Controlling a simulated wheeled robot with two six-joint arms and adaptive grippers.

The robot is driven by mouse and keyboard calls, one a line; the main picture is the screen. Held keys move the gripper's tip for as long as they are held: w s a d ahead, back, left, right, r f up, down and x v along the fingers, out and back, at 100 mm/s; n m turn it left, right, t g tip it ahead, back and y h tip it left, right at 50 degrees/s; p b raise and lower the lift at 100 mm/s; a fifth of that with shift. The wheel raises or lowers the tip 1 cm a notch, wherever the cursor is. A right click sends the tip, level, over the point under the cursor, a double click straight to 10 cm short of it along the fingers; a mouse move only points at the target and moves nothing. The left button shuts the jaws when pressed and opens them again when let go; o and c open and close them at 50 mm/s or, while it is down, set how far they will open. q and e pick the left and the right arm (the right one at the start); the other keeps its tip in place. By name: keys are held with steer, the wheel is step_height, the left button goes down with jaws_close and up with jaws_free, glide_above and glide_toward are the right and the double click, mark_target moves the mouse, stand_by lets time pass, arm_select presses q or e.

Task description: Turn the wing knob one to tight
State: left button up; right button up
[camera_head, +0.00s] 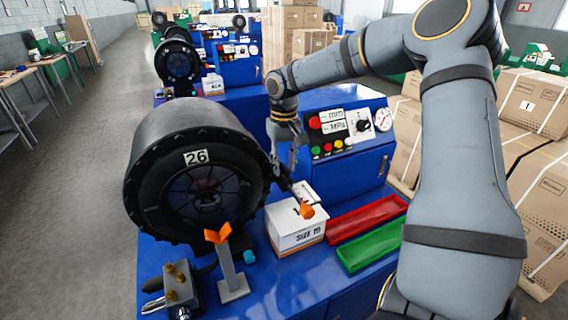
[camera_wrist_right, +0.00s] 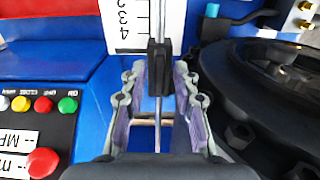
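An orange wing-shaped piece (camera_head: 217,234) tops a grey post at the front of the blue machine, before the black drum marked 26 (camera_head: 197,180). A second orange piece (camera_head: 306,210) shows in front of the white box (camera_head: 297,237). I cannot tell which is wing knob one. My right gripper (camera_head: 284,172) points down between the drum and the control panel. In the right wrist view its fingers (camera_wrist_right: 160,78) are apart, on either side of a thin rod with a black block (camera_wrist_right: 159,62); contact is unclear. My left gripper is not in view.
A control panel (camera_head: 346,130) with buttons, a dial and a gauge stands behind. A red tray (camera_head: 367,218) and a green tray (camera_head: 372,243) lie right of the box. A grey block with brass fittings (camera_head: 180,284) is at front left.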

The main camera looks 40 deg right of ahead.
jaws_close()
steer(key=shift+r, duration=0.1)
steer(key=m+p, duration=0.2)
steer(key=shift+r+m, duration=0.1)
steer(key=shift+m, duration=0.2)
steer(key=m+p, duration=0.1)
steer(key=m, duration=0.2)
steer(key=shift+m, duration=0.3)
steer(key=m, duration=0.5)
steer(key=shift+m+p, duration=0.3)
steer(key=shift+p, duration=0.1)
steer(key=m, duration=0.5)
steer(key=shift+m, duration=0.7)
